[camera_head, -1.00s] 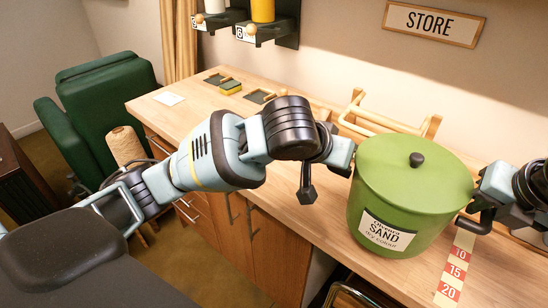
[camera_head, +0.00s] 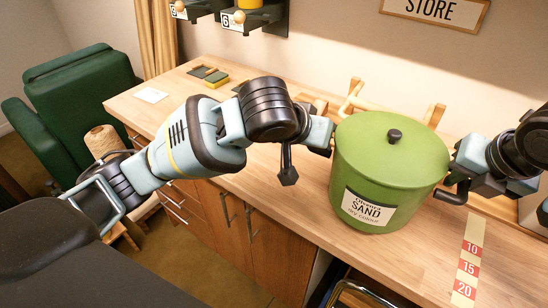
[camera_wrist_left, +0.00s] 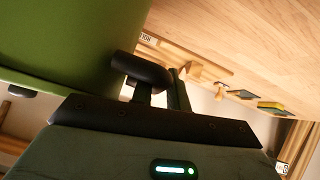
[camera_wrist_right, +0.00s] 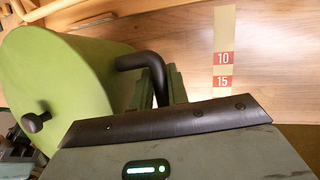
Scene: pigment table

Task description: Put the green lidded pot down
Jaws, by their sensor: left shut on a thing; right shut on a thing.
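The green lidded pot (camera_head: 385,160) has a black lid knob and a white SAND label. It is upright over the right part of the worktop in the head view; a gap under it cannot be made out. My left gripper (camera_head: 324,137) is shut on its left side handle, which my arm mostly hides. My right gripper (camera_head: 458,180) is shut on the black right handle. The pot also fills the upper left of the left wrist view (camera_wrist_left: 60,40) and the left of the right wrist view (camera_wrist_right: 55,75).
A strip marked 10, 15, 20 (camera_head: 468,262) lies on the wooden worktop (camera_head: 290,205) right of the pot. A wooden rack (camera_head: 352,98) stands behind it. A yellow-green sponge (camera_head: 216,79) lies at the far left. Bare wood lies in front of the pot.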

